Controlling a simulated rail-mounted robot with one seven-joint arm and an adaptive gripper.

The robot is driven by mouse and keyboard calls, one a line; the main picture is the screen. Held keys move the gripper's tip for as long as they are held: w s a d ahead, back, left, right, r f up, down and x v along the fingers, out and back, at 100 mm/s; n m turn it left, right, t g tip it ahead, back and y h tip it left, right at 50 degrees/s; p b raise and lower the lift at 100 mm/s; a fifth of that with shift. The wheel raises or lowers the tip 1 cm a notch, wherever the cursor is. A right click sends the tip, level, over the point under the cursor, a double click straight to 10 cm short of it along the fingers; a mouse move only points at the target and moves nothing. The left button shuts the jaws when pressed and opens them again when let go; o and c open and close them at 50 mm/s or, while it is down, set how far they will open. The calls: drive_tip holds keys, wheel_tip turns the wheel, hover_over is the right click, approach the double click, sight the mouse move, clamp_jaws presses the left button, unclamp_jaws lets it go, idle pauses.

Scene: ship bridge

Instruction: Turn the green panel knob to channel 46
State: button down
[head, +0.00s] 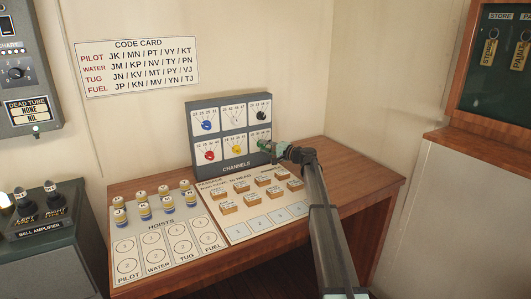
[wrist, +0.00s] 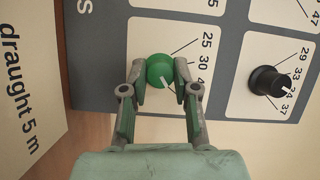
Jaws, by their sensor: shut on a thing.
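The green knob (wrist: 159,68) sits on a white plate of the grey channels panel (head: 233,166). In the wrist view the two fingers of my gripper (wrist: 160,82) are closed on either side of it. A white pointer mark on the knob points to the lower right in that picture. The printed numbers 25 and 30 show beside it. The numbers further down are partly hidden by a finger, so I cannot tell which one the pointer meets.
A black knob (wrist: 268,82) is on the neighbouring plate. Blue (head: 208,125), red (head: 210,155) and yellow (head: 237,149) knobs are on the same panel. Several small labelled blocks and hoist pieces stand on the wooden desk (head: 360,178) in front. A code card (head: 137,66) hangs on the wall.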

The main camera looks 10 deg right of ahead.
drive_tip(key=shift+m+b, duration=0.3)
drive_tip(key=shift+m, duration=0.2)
drive_tip(key=c, duration=0.9)
unclamp_jaws()
drive_tip(key=v, duration=1.2)
drive_tip(key=shift+f, duration=0.2)
